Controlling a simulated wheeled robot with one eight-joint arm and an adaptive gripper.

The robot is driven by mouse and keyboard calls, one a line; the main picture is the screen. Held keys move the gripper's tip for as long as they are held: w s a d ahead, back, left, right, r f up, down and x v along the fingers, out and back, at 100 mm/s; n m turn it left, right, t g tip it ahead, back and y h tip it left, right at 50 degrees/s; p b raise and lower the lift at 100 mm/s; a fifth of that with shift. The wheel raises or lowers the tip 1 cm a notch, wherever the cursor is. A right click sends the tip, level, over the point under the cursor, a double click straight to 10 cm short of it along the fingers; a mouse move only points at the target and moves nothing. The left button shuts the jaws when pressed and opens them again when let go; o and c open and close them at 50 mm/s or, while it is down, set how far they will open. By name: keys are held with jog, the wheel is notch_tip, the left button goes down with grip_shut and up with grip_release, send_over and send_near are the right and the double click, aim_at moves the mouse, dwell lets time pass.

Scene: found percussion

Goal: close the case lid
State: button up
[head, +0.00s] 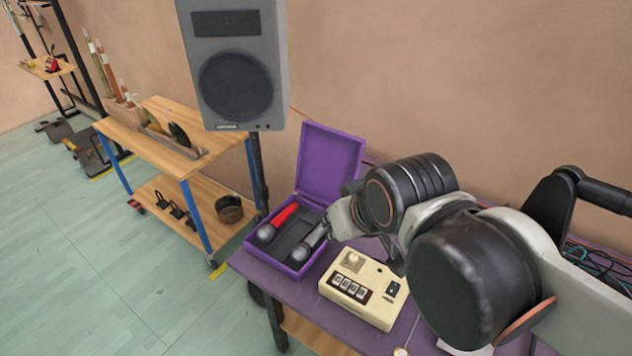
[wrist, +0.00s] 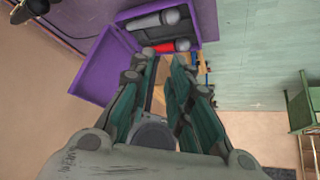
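The purple case (head: 268,263) sits on the purple-topped table with its lid (head: 330,165) raised, standing up at the back against the wall side. A red microphone (head: 277,223) and a grey microphone (head: 308,242) lie in its dark lining. My gripper (head: 340,215) is at the right side of the case, near the lid's lower right; its fingertips are hard to make out there. In the wrist view my gripper (wrist: 165,50) has its fingers apart with nothing between them. The lid (wrist: 104,66) is left of the fingers and the case (wrist: 199,20) is beyond the tips. I cannot tell whether they touch.
A cream box with buttons (head: 362,288) stands on the table right in front of the case. A grey speaker (head: 236,65) stands left of the lid. A wooden cart (head: 160,110) is farther left. Cables (head: 592,262) lie at the right. The floor at left is largely clear.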

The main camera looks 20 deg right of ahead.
jog(key=w+d+r+m+p, duration=0.1)
jog(key=w+r, duration=0.1)
jog(key=w, duration=0.1)
jog(key=w+d+r+m+p, duration=0.1)
jog(key=w+r, duration=0.2)
jog(key=w+d+r+g+p, duration=0.1)
jog(key=w+r, duration=0.2)
jog(key=w, duration=0.1)
jog(key=shift+w+d+r+m+h+p, duration=0.1)
jog(key=shift+d+r+m+h+p, duration=0.2)
jog(key=shift+m+h, duration=0.1)
grip_shut()
jog(key=w+d+r+m+g+p, duration=0.1)
jog(key=w+d+m+p, duration=0.1)
jog(key=w+d, duration=0.35)
jog(key=w+d+m+g+h+p, duration=0.1)
jog(key=w+d+m+p, duration=0.1)
jog(key=w, duration=0.7)
jog(key=w+d+r+m+g+p, duration=0.1)
jog(key=w+d+m+p, duration=0.15)
jog(key=w, duration=0.45)
jog(key=w+d+f+m+g+h+p, duration=0.1)
jog(key=w+d+f+m+p, duration=0.15)
jog(key=w+d+f, duration=0.5)
notch_tip(320, 180, down, 9)
jog(key=shift+w+a+b, duration=0.2)
jog(key=shift+a+b, duration=0.2)
jog(key=shift+a, duration=0.05)
jog(key=shift+a+r, duration=0.1)
jog(key=shift+a, duration=0.05)
